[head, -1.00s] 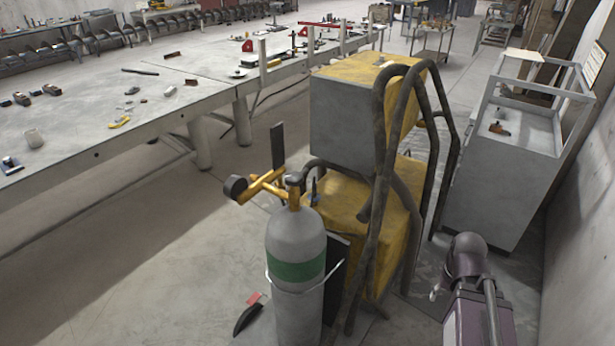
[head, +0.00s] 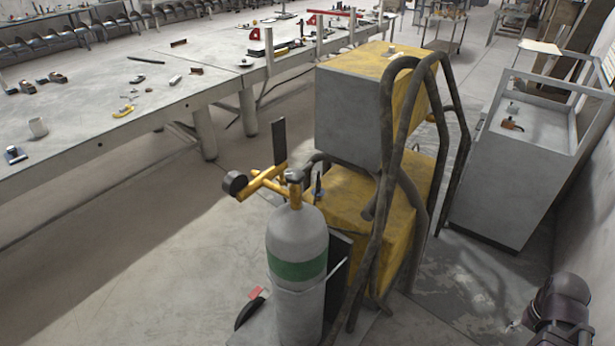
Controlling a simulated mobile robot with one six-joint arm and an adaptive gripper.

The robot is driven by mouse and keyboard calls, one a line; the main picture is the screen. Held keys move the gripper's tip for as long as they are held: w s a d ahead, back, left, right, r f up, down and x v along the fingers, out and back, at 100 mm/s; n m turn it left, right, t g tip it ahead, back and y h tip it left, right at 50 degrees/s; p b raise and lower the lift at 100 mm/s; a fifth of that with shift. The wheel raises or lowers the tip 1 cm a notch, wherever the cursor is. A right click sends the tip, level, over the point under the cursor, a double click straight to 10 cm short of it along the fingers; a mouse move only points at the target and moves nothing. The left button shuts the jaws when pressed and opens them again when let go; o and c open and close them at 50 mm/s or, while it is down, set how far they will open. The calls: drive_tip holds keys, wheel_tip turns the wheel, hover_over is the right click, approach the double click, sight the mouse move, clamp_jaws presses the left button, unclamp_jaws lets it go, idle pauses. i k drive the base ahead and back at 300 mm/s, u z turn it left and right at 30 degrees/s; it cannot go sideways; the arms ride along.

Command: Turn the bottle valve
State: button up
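The gas bottle (head: 297,240) is grey with a green band and stands upright at the lower middle of the head view. A brass regulator (head: 262,184) with a round dark gauge reaches out to the left from the valve. My arm (head: 560,308) shows only partly at the lower right corner, well apart from the bottle. My gripper's fingers cannot be made out in this view.
A yellow and grey welding machine (head: 345,120) with thick dark hoses (head: 385,180) stands just right of and behind the bottle. A long metal table (head: 70,140) with tools fills the left. A grey cart (head: 510,180) stands at the right. Floor left of the bottle is mostly clear.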

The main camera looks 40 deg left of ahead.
sight(293, 176)
drive_tip(key=z, duration=0.1)
drive_tip(key=k, duration=1.45)
drive_tip(key=u, duration=0.85)
drive_tip(key=i, duration=1)
drive_tip(key=z, duration=0.1)
